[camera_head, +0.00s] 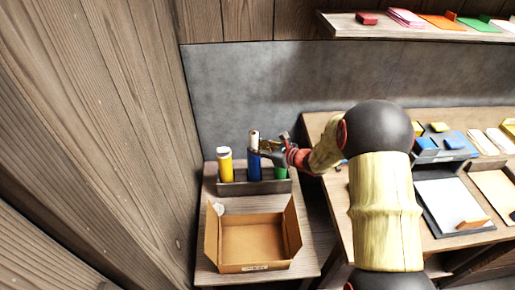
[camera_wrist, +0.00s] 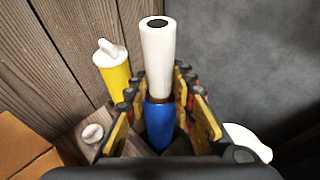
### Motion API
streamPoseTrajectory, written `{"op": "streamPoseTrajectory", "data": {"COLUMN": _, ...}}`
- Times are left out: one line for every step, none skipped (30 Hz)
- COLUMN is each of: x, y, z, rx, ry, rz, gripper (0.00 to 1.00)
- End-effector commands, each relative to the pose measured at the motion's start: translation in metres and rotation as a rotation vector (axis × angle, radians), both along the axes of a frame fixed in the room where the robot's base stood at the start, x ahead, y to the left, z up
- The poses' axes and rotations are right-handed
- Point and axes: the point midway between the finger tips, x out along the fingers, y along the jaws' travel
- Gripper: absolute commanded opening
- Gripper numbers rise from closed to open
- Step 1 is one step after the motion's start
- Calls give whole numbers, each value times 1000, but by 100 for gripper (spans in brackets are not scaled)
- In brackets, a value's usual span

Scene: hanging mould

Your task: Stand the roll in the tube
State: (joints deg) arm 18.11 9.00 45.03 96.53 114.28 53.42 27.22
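The white roll (camera_wrist: 158,62), with a dark hole in its top end, is upright above the blue tube (camera_wrist: 159,124) in the wrist view. In the head view the roll (camera_head: 254,138) shows in line over the blue tube (camera_head: 254,165). A narrow dark band lies between the two; I cannot tell whether the roll's lower end is inside. My gripper (camera_wrist: 158,84) has one finger on each side of the roll, close to its lower part. Whether the fingers touch it is unclear. In the head view my gripper (camera_head: 266,146) comes from the right.
A yellow tube (camera_head: 226,167) with a white top and a green tube (camera_head: 280,172) flank the blue one in a dark holder (camera_head: 240,188). An open cardboard box (camera_head: 250,268) is in front. A grey wall stands behind, a wooden wall at left, a desk at right.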

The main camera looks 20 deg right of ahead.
Motion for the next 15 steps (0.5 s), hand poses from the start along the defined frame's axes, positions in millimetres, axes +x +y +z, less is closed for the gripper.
{"op": "streamPoseTrajectory", "data": {"x": -15, "y": 4, "z": -31, "rx": 2, "ry": 58, "rz": 0, "gripper": 27}}
{"op": "streamPoseTrajectory", "data": {"x": -15, "y": 4, "z": -31, "rx": 2, "ry": 58, "rz": 0, "gripper": 29}}
{"op": "streamPoseTrajectory", "data": {"x": -15, "y": 4, "z": -31, "rx": 2, "ry": 58, "rz": 0, "gripper": 31}}
{"op": "streamPoseTrajectory", "data": {"x": -15, "y": 4, "z": -31, "rx": 2, "ry": 58, "rz": 0, "gripper": 33}}
{"op": "streamPoseTrajectory", "data": {"x": -15, "y": 4, "z": -31, "rx": 2, "ry": 58, "rz": 0, "gripper": 35}}
{"op": "streamPoseTrajectory", "data": {"x": -15, "y": 4, "z": -31, "rx": 2, "ry": 58, "rz": 0, "gripper": 37}}
{"op": "streamPoseTrajectory", "data": {"x": -15, "y": 4, "z": -31, "rx": 2, "ry": 58, "rz": -1, "gripper": 39}}
{"op": "streamPoseTrajectory", "data": {"x": -15, "y": 4, "z": -31, "rx": 2, "ry": 58, "rz": -1, "gripper": 40}}
{"op": "streamPoseTrajectory", "data": {"x": -15, "y": 4, "z": -31, "rx": 2, "ry": 58, "rz": -1, "gripper": 43}}
{"op": "streamPoseTrajectory", "data": {"x": -15, "y": 4, "z": -31, "rx": 2, "ry": 58, "rz": -1, "gripper": 44}}
{"op": "streamPoseTrajectory", "data": {"x": -15, "y": 4, "z": -31, "rx": 2, "ry": 58, "rz": -1, "gripper": 46}}
{"op": "streamPoseTrajectory", "data": {"x": -15, "y": 3, "z": -31, "rx": 2, "ry": 58, "rz": -1, "gripper": 46}}
{"op": "streamPoseTrajectory", "data": {"x": -15, "y": 3, "z": -31, "rx": 2, "ry": 58, "rz": -1, "gripper": 46}}
{"op": "streamPoseTrajectory", "data": {"x": -15, "y": 3, "z": -31, "rx": 2, "ry": 58, "rz": -1, "gripper": 46}}
{"op": "streamPoseTrajectory", "data": {"x": -15, "y": 3, "z": -31, "rx": 3, "ry": 59, "rz": -2, "gripper": 46}}
